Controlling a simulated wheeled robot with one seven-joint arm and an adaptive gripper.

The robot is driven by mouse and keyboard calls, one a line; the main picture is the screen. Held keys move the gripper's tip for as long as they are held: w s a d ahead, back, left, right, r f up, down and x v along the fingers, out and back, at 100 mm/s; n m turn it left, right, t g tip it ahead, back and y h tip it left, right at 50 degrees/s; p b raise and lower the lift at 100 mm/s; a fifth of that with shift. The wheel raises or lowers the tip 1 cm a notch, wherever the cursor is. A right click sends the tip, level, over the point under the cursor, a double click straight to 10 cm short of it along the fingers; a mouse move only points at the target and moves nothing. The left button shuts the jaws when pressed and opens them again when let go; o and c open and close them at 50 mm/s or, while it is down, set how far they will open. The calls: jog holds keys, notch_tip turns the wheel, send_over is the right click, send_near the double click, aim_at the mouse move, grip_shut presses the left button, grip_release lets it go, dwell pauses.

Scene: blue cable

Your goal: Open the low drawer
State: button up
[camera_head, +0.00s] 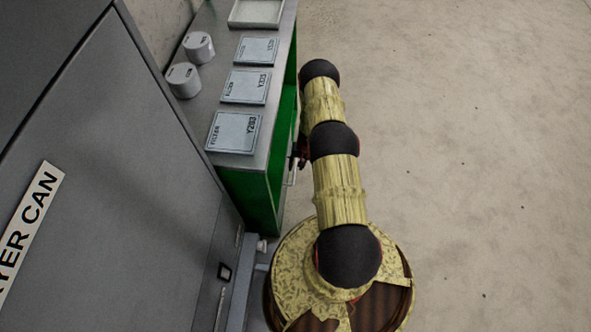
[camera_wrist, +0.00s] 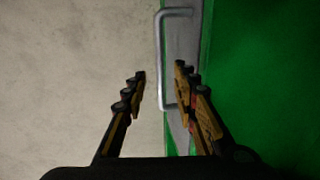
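The green cabinet (camera_head: 250,199) has a grey top and stands left of my arm in the head view. In the wrist view, a grey drawer front (camera_wrist: 184,33) with a silver U-shaped handle (camera_wrist: 161,55) runs along its green side (camera_wrist: 270,80). My gripper (camera_wrist: 160,72) is open. Its fingers lie on either side of the handle's long bar in the picture, with gaps on both sides. I cannot tell whether the bar is between the fingertips or just beyond them. In the head view, my arm hides most of the gripper and the drawer front.
On the cabinet top are several flat labelled boxes (camera_head: 235,132), two white cans (camera_head: 184,80) and a pale tray (camera_head: 257,11). A tall grey locker (camera_head: 120,150) stands at the left, close to the cabinet. The concrete floor (camera_head: 480,130) on the right is clear.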

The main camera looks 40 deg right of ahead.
jog(key=shift+w+a+f+b, duration=0.15)
jog(key=shift+f+b, duration=0.15)
jog(key=shift+f, duration=0.6)
jog(key=shift+w+a+f+b, duration=0.15)
jog(key=shift+f+b, duration=0.15)
jog(key=shift+f, duration=0.6)
jog(key=shift+d, duration=0.1)
jog(key=shift+c, duration=0.4)
grip_shut()
